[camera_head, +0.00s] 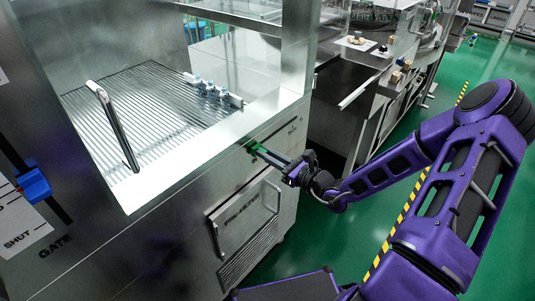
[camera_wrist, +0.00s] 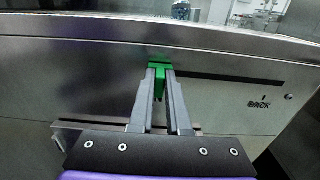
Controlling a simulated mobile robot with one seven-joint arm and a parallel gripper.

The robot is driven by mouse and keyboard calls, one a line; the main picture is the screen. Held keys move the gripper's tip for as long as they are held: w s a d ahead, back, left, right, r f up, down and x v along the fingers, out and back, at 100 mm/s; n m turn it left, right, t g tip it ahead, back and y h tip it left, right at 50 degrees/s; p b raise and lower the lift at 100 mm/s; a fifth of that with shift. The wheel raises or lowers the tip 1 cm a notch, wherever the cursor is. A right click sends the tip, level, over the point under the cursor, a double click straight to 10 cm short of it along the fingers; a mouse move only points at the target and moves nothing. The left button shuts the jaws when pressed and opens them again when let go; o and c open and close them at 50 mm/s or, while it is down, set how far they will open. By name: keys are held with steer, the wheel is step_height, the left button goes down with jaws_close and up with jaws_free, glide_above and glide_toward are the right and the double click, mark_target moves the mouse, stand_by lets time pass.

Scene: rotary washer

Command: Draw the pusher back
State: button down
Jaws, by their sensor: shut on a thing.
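The pusher's green handle (camera_head: 252,146) sits in a dark horizontal slot in the steel front of the washer. In the wrist view the green handle (camera_wrist: 158,66) is between the two grey fingertips of my gripper (camera_wrist: 161,75), which is shut on it. My gripper (camera_head: 262,151) also shows in the head view, reaching the panel from the right. In the wrist view the slot (camera_wrist: 225,80) runs from the handle to the right, toward a "BACK" label (camera_wrist: 259,104). The fingers partly hide the handle.
A blue gate knob (camera_head: 35,185) is at the left, by a "SHUT" label. A lower door (camera_head: 245,212) with handles is below the slot. Green floor lies at the right.

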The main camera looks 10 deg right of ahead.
steer(key=w+d, duration=0.3)
steer(key=d, duration=0.2)
steer(key=w+d, duration=0.7)
steer(key=d, duration=0.2)
steer(key=shift+w+d, duration=0.25)
steer(key=shift+d, duration=0.05)
steer(key=shift+w+d+r, duration=0.1)
steer(key=shift+w+d, duration=0.35)
steer(key=shift+d, duration=0.2)
steer(key=c, duration=0.9)
jaws_free()
steer(key=p+v, duration=0.1)
steer(key=v, duration=1.6)
steer(key=shift+s+d, duration=0.1)
steer(key=shift+s, duration=0.05)
